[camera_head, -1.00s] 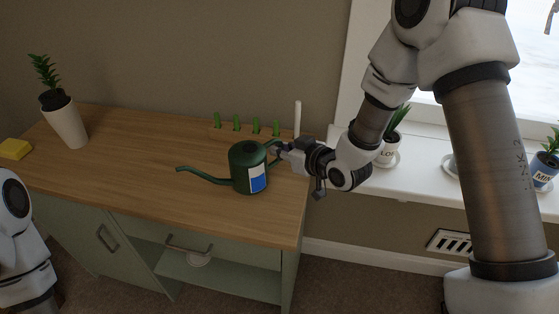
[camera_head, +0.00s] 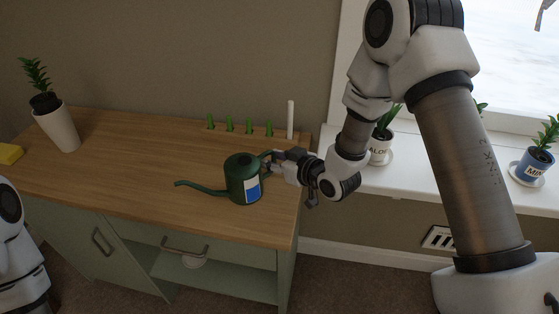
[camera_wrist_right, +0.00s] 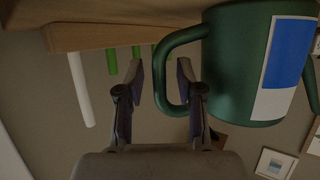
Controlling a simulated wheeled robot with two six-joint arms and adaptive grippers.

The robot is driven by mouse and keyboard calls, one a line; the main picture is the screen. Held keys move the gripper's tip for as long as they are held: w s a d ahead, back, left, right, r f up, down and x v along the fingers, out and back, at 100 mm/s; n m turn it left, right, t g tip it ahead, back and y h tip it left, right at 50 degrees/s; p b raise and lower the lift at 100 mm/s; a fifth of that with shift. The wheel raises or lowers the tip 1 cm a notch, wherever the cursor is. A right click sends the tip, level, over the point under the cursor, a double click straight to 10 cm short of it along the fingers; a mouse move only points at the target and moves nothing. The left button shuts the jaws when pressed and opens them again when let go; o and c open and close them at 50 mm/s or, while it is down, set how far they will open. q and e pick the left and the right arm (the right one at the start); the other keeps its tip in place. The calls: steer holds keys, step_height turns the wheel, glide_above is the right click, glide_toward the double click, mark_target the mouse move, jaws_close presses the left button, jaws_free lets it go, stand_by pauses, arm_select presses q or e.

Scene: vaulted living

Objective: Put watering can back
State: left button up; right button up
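The dark green watering can (camera_head: 237,188), with a blue and white label, is upright over the right part of the wooden worktop (camera_head: 130,160). Its spout points left and its handle faces my right gripper. I cannot see clearly whether its base touches the wood. My right gripper (camera_head: 272,160) is at the handle. In the right wrist view the handle (camera_wrist_right: 160,75) passes between the fingertips of the right gripper (camera_wrist_right: 160,75), with gaps beside it, so the fingers look open around it. My left arm shows at the left edge; its gripper is out of view.
Several green sticks (camera_head: 229,125) and a white stick (camera_head: 291,119) stand at the worktop's back edge. A white potted plant (camera_head: 59,128) and a yellow block (camera_head: 10,154) are at the left. Potted plants, including a blue pot (camera_head: 531,165), stand on the right windowsill (camera_head: 430,185).

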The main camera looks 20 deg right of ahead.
steer(key=p+v, duration=0.2)
steer(key=v, duration=1)
stand_by(1.0)
